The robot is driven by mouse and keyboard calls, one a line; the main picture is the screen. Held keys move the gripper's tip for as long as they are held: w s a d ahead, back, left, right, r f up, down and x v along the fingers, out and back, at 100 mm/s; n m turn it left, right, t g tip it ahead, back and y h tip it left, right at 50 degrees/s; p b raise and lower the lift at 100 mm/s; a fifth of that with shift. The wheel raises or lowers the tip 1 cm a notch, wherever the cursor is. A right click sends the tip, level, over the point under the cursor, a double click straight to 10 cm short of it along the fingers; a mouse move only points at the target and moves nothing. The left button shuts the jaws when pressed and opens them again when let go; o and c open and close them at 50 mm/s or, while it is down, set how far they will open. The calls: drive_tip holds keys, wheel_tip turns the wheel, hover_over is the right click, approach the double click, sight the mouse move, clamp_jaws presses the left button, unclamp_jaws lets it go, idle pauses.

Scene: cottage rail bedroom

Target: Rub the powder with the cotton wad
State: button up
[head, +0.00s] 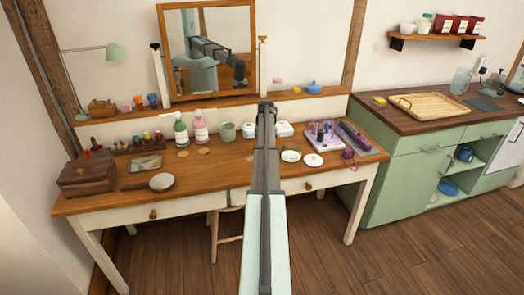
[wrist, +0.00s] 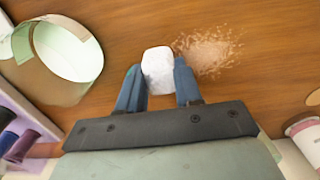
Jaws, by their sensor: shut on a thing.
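My gripper (wrist: 159,78) is shut on a white cotton wad (wrist: 157,64), which sits between the two blue fingers in the wrist view. The powder (wrist: 209,51) is a scattered patch of pale tan grains on the wooden table, just right of the wad and the right finger in that view. I cannot tell whether the wad touches the tabletop. In the head view my arm reaches over the middle of the table (head: 130,199); it hides the wad, and I cannot make out the powder there.
In the wrist view a pale round dish (wrist: 68,49) stands upper left and a pink-and-white container (wrist: 305,135) lower right. In the head view bottles (head: 200,127), a green cup (head: 227,131) and a tray (head: 324,138) stand around; the front left holds a wooden box (head: 87,177).

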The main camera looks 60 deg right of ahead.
drive_tip(key=shift+r, duration=3.55)
